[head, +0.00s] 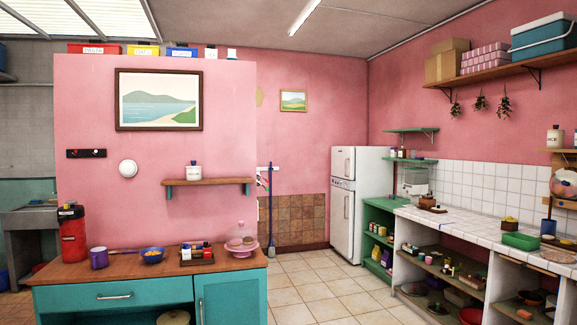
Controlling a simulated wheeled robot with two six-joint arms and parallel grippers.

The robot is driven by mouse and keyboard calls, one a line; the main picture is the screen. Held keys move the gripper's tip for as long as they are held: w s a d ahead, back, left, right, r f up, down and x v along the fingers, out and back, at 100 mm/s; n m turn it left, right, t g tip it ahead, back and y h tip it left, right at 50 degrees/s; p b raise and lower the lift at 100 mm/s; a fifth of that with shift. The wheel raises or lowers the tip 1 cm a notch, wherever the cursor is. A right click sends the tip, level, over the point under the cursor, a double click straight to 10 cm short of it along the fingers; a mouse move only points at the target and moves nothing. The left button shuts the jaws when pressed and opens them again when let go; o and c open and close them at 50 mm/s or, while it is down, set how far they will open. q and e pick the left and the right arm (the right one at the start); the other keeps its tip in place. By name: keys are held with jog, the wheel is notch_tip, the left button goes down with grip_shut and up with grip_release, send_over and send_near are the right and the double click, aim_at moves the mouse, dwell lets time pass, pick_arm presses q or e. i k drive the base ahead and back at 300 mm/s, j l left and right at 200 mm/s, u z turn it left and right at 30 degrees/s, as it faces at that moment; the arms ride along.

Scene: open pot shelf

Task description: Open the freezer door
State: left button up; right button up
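A white two-door fridge (357,205) stands at the back of the room, right of centre, against the pink wall. Its smaller upper door, the freezer door (343,163), looks shut. The taller lower door (342,222) also looks shut. Each door seems to have a small handle, too small to make out well. The fridge is far from me across the tiled floor. Neither of my grippers shows in the head view.
A teal cabinet with a wooden top (150,266) and a pink partition wall (75,150) stand close at the left. A white-tiled counter (470,228) with open shelves runs along the right. A green shelf unit (376,215) adjoins the fridge. The tiled floor (325,290) between is clear.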

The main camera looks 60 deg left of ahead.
aim_at(343, 157)
jog(key=u, duration=1.6)
